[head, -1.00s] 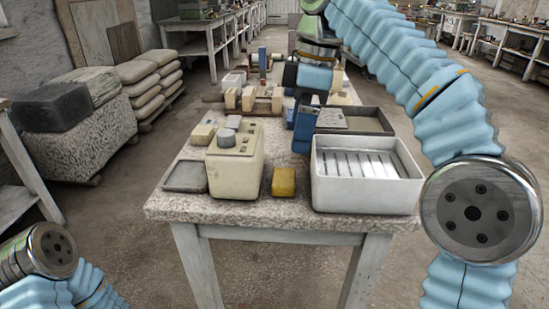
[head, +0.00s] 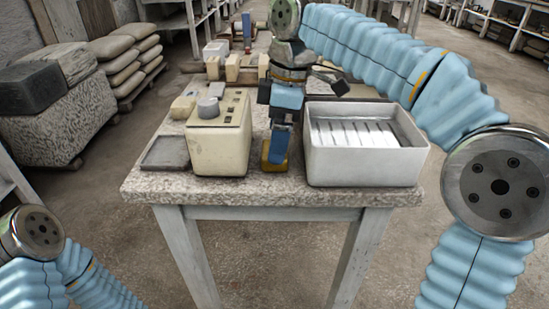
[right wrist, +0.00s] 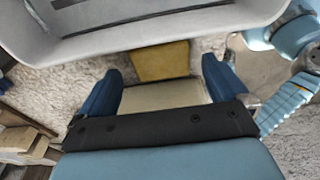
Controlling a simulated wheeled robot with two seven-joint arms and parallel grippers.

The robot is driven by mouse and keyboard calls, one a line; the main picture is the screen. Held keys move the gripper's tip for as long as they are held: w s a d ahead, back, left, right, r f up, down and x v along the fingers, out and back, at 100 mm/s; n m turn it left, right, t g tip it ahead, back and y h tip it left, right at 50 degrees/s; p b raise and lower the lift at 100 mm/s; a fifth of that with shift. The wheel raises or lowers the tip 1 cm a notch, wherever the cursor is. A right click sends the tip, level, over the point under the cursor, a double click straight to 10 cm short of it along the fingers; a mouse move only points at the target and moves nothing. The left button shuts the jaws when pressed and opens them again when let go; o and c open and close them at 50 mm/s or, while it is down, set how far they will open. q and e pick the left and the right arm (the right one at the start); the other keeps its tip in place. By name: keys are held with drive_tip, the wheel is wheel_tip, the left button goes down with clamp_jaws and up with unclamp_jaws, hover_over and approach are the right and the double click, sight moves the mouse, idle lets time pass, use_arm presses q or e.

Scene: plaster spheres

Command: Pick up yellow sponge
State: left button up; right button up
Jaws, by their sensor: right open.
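The yellow sponge (head: 268,165) lies near the front edge of the stone-topped table (head: 255,190), between the cream box and the white tray. My right gripper (head: 277,148) is over it and hides much of it in the head view. In the right wrist view the sponge (right wrist: 161,61) shows just beyond the fingertips, roughly centred between the two open blue fingers (right wrist: 163,76). No grip on it shows. Only part of my left arm is visible at the lower left; its gripper is out of view.
The cream box (head: 220,140) with a round grey knob stands close on the left. The white tray (head: 365,165) stands close on the right. A flat dark tray (head: 166,153) lies at the table's left. Several blocks and tools fill the back of the table.

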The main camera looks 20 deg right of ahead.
drive_tip(key=f, duration=0.2)
drive_tip(key=shift+a+f, duration=0.2)
drive_tip(key=shift+f, duration=0.15)
drive_tip(key=c, duration=1)
drive_tip(key=shift+c, duration=0.2)
drive_tip(key=shift+r, duration=0.15)
drive_tip(key=shift+r, duration=0.3)
wheel_tip(320, 180, up, 3)
drive_tip(key=shift+s+p, duration=0.15)
drive_tip(key=shift+p, duration=0.25)
drive_tip(key=s+d+r, duration=0.3)
drive_tip(key=s+r, duration=0.6)
drive_tip(key=s, duration=0.4)
drive_tip(key=shift+s+d, duration=0.15)
drive_tip(key=shift+s, duration=0.05)
